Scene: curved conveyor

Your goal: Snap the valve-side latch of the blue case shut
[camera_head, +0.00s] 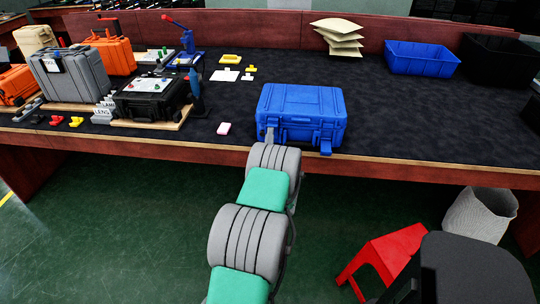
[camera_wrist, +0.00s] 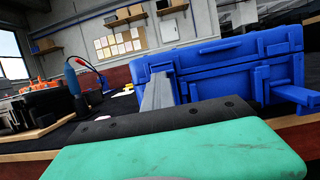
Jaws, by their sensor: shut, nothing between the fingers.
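The blue case (camera_head: 303,108) stands near the front edge of the table with its lid down. In the wrist view the case (camera_wrist: 225,65) fills the right half. Its right front latch (camera_head: 326,146) sticks outward and down from the front; this latch (camera_wrist: 291,94) also juts out in the wrist view. My gripper (camera_head: 270,134) is shut and empty at the left part of the case's front. In the wrist view its grey fingers (camera_wrist: 158,92) cover the left latch area, so I cannot tell that latch's state or whether they touch. I cannot make out the valve.
A pink block (camera_head: 224,128) lies left of the blue case. A black case (camera_head: 150,97) and a grey case (camera_head: 70,75) stand further left. A blue bin (camera_head: 421,59) is at the back right. The table right of the case is clear.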

